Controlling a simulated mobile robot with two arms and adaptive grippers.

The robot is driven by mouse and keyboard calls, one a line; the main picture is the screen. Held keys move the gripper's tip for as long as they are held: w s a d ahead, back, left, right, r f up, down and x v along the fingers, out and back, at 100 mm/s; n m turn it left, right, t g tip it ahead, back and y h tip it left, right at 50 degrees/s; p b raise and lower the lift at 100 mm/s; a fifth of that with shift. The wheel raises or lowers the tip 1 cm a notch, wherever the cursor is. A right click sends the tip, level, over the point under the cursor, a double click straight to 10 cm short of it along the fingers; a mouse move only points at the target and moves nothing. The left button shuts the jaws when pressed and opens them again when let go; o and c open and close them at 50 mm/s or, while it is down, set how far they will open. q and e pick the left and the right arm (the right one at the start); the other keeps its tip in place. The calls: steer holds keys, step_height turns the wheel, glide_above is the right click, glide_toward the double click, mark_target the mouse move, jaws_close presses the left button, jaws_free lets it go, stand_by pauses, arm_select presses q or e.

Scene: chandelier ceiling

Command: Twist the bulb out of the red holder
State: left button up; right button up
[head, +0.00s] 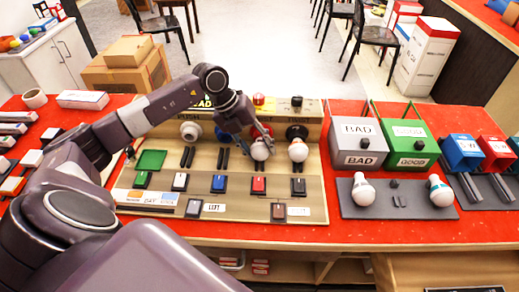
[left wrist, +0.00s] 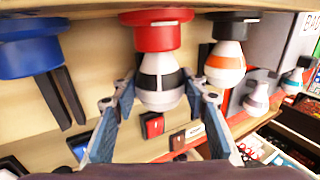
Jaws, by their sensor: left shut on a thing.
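The red holder (left wrist: 156,36) is at the top centre of the left wrist view, fixed to the panel. A white bulb (left wrist: 160,82) with a black band sits in it, its neck against the holder. In the head view the bulb (head: 260,151) shows as a white ball on the upright face of the tan board. My left gripper (left wrist: 158,92) has a blue-grey finger on each side of this bulb and is shut on it. The left gripper (head: 262,138) also reaches the bulb from above in the head view. My right gripper is in neither view.
A black holder (left wrist: 235,17) with an orange-banded bulb (left wrist: 225,65) is close on the right. A blue holder (left wrist: 28,46) is on the left. Grey BAD (head: 358,158) and green GOOD (head: 412,160) boxes stand right of the board. A bulb rack (head: 397,205) lies before them.

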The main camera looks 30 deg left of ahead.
mark_target(264, 166)
arm_select(q)
steer(key=shift+s, duration=0.15)
steer(key=shift+s+d+p, duration=0.15)
steer(key=shift+s+d, duration=0.3)
steer(key=shift+s, duration=0.25)
steer(key=shift+s+d+p, duration=0.15)
steer(key=shift+s+d, duration=0.3)
steer(key=shift+s, duration=0.25)
step_height(264, 166, up, 8)
steer(key=p, duration=0.5)
steer(key=shift+p, duration=0.35)
